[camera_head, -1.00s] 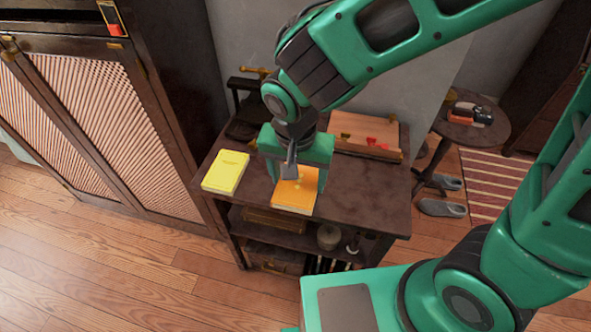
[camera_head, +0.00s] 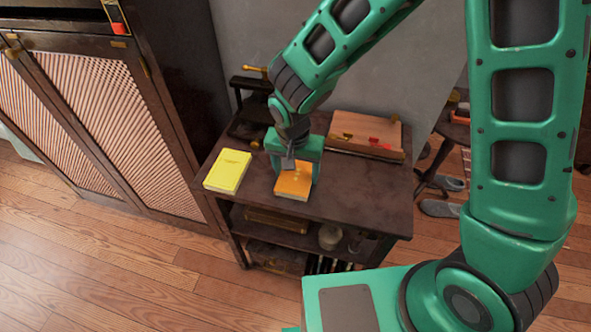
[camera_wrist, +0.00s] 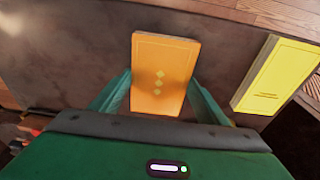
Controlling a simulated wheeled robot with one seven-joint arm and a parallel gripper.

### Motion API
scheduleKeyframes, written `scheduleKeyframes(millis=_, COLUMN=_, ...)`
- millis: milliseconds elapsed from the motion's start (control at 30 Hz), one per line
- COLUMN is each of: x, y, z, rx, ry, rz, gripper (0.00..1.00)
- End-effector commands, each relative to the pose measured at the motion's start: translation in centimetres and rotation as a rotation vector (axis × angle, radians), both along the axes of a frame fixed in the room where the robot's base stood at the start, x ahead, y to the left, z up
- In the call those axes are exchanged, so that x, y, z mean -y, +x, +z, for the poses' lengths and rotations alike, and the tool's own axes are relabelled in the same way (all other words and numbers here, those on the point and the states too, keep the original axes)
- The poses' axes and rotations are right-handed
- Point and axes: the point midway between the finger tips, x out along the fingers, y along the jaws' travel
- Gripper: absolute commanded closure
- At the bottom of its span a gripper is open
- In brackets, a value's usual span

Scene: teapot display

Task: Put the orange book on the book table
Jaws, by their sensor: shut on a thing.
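The orange book (camera_head: 293,183) is at the middle of the dark wooden table (camera_head: 360,205), on or just above its top; I cannot tell which. My gripper (camera_head: 290,172) points down over it and is shut on its sides. In the wrist view, the orange book (camera_wrist: 162,75) lies between the two green fingers of my gripper (camera_wrist: 160,92). A small round table (camera_head: 456,132) is at the right, mostly hidden behind my arm. I cannot tell which table is the book table.
A yellow book (camera_head: 228,171) lies left of the orange one. A wooden box (camera_head: 365,133) and a dark device with a brass handle (camera_head: 250,105) stand at the back. A tall cabinet (camera_head: 110,110) is at the left. Grey slippers (camera_head: 440,208) lie on the floor at the right.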

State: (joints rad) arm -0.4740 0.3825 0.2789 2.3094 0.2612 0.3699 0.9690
Motion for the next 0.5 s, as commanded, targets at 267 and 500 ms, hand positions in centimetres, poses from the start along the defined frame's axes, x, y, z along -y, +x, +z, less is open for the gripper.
scheduleKeyframes(millis=267, x=0.0, y=0.02, z=-0.11, rx=0.001, ry=0.001, rz=-0.001, gripper=0.57)
scheduleKeyframes(millis=500, x=0.01, y=0.01, z=-0.28, rx=0.0, ry=0.0, rz=-0.001, gripper=0.13)
